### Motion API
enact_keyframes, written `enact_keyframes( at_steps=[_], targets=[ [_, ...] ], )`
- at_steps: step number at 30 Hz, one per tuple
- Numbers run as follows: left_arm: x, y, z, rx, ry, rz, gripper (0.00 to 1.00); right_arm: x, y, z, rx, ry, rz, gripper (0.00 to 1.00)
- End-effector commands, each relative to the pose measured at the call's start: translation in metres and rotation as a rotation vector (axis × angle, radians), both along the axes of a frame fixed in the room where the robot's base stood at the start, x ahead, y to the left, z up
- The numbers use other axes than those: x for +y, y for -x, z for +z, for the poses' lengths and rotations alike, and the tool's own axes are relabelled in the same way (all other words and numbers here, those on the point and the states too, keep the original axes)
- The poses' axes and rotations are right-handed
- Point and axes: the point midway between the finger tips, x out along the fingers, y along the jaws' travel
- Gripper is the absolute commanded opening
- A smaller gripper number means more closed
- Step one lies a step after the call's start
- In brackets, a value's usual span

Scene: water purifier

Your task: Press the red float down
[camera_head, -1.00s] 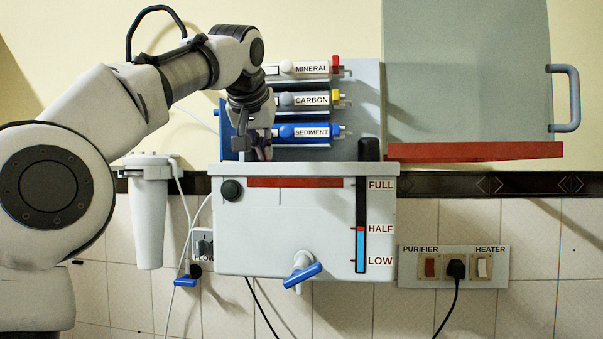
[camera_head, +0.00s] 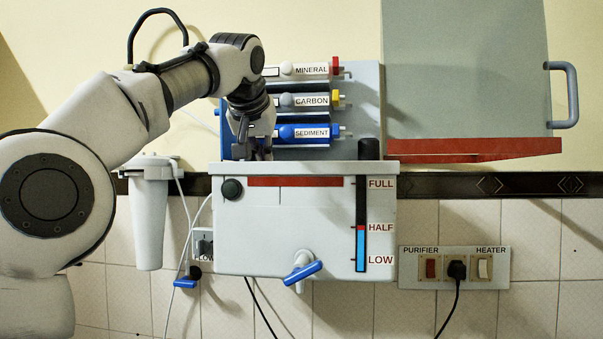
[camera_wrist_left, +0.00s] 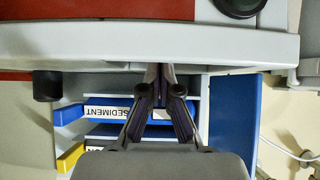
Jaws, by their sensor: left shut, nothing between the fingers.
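The grey purifier body (camera_head: 270,240) hangs on the wall with its top front rim level and the compartment behind it open. My left gripper (camera_head: 258,157) points down just behind this rim at the left, shut and empty. In the left wrist view its closed fingertips (camera_wrist_left: 163,72) reach the inner side of the rim, beside the blue SEDIMENT cartridge (camera_wrist_left: 100,109). I cannot make out a red float; the front wall and gripper hide the inside. The level gauge (camera_head: 360,245) is blue up to a red mark near HALF. My right gripper is not in view.
MINERAL (camera_head: 300,70) and CARBON (camera_head: 304,100) cartridges lie above the SEDIMENT one. A raised grey cover (camera_head: 465,75) with a red lower edge is at the right. A tap with a blue lever (camera_head: 303,273) sticks out below. A switch panel (camera_head: 454,283) is at lower right.

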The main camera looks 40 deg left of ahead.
Motion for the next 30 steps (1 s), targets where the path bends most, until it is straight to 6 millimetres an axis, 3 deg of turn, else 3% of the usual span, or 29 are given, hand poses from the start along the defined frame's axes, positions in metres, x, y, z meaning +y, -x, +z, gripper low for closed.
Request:
enact_keyframes(
  at_steps=[17,24,30],
  targets=[
    [0.000,0.000,0.054,-0.002,-0.001,0.000,0.00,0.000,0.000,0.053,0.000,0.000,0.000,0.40],
    [0.000,0.000,0.071,-0.003,0.000,0.000,0.00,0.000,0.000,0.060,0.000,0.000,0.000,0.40],
    [0.000,0.000,0.071,-0.001,0.000,-0.001,0.00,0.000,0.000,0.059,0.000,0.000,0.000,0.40]
  ],
)
